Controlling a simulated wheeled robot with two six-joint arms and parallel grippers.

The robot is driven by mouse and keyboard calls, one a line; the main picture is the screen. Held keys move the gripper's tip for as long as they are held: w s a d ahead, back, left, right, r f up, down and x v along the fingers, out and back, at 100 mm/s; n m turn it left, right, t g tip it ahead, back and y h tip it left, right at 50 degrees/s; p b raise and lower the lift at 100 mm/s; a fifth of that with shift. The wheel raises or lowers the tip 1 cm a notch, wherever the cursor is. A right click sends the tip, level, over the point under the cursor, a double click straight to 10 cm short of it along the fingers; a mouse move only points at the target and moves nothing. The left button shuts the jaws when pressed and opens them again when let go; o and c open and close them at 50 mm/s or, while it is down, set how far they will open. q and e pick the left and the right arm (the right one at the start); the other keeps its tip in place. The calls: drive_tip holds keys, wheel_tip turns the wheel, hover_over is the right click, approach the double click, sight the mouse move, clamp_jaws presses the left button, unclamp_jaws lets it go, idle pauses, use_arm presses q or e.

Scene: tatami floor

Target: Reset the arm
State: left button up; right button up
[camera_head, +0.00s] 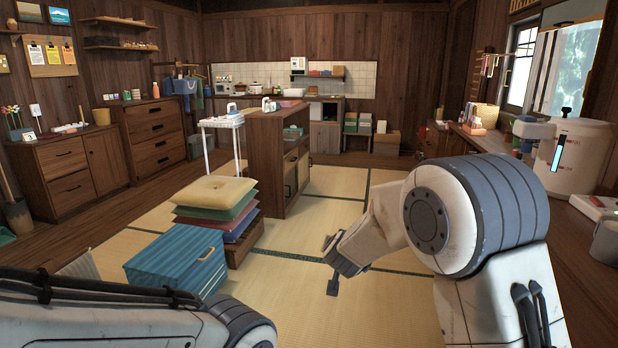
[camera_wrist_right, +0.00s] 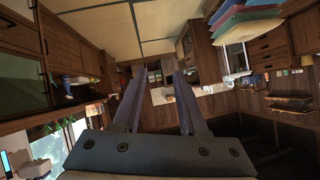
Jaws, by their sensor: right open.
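My right arm comes in from the lower right in the head view, bent at its large grey joint. My right gripper (camera_head: 338,268) is at the end of it, over the tatami floor (camera_head: 300,310), left of that joint. In the right wrist view my right gripper (camera_wrist_right: 158,78) shows its two fingers apart, with nothing between them. In the head view my left arm lies along the lower left edge; its gripper is out of view.
A blue chest (camera_head: 172,260) and a stack of cushions (camera_head: 215,192) stand on the floor left of my right gripper. A wooden cabinet (camera_head: 272,165) stands beyond. A wooden counter (camera_head: 590,250) runs along the right side, bearing a white round tank (camera_head: 578,160). Tatami between them is clear.

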drive_tip(key=s+a+n+g+y, duration=0.2)
drive_tip(key=s+a+n+g, duration=0.3)
drive_tip(key=s, duration=0.7)
drive_tip(key=s+a+n+g+y, duration=0.25)
drive_tip(key=s+a, duration=0.35)
drive_tip(key=s, duration=0.5)
drive_tip(key=s+d+f+n+g+h, duration=0.15)
drive_tip(key=s+d, duration=0.25)
drive_tip(key=s, duration=0.6)
drive_tip(key=s+d+f+n+g+h, duration=0.1)
drive_tip(key=s+d+n+g, duration=0.2)
drive_tip(key=s, duration=0.7)
wheel_tip(320, 180, up, 29)
drive_tip(key=d+p, duration=0.1)
drive_tip(key=p, duration=2.8)
drive_tip(key=shift+s+d+m+h, duration=0.25)
drive_tip(key=shift+s+m+h, duration=0.05)
drive_tip(key=shift+s, duration=0.1)
drive_tip(key=shift+r, duration=0.1)
